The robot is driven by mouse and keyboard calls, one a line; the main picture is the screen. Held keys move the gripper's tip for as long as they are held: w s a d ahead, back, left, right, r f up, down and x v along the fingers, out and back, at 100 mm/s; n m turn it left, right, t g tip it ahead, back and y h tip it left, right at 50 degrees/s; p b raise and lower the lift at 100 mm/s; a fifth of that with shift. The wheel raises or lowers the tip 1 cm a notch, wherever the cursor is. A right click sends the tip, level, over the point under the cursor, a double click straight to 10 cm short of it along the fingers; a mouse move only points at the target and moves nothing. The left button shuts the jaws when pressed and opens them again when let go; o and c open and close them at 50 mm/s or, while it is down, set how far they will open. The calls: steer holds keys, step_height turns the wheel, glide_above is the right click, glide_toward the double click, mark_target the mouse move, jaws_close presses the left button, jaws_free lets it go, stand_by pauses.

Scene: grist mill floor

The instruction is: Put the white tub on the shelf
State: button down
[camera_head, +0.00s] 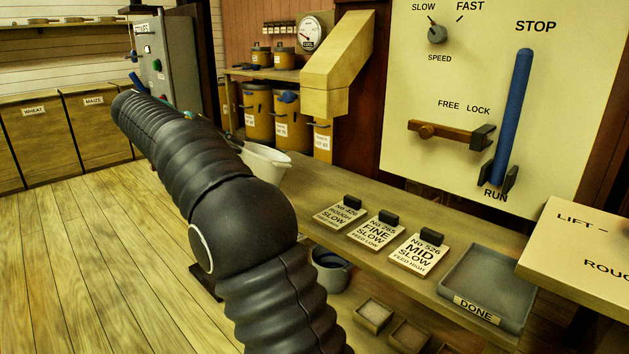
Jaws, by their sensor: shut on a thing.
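The white tub (268,164) is at the left end of the long bench, partly hidden behind my dark ribbed arm. It looks upright; I cannot tell whether it touches the bench. My gripper (234,140) is mostly hidden behind my arm, with only a small dark part showing at the tub's left rim; it is shut on the tub. A wooden shelf (262,73) at the back holds small yellow tubs, with larger yellow bins below it. Another shelf (60,23) runs along the far left wall.
The bench (455,222) carries several order plates (385,231) and a grey DONE tray (488,288). A wooden chute (338,65) stands beside the back shelf. A grey control cabinet (163,60) stands behind my arm. The plank floor (75,250) at left is clear.

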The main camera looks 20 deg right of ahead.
steer(key=w+d+p, duration=0.1)
steer(key=w+d, duration=0.2)
steer(key=d, duration=0.6)
steer(key=w+d, duration=0.3)
steer(key=d, duration=0.6)
step_height(320, 180, down, 7)
steer(key=b, duration=0.2)
steer(key=shift+w+d, duration=0.25)
steer(key=shift+d, duration=0.1)
steer(key=c, duration=1.3)
jaws_free()
steer(key=shift+a, duration=0.1)
steer(key=v, duration=1.2)
steer(key=shift+p, duration=0.4)
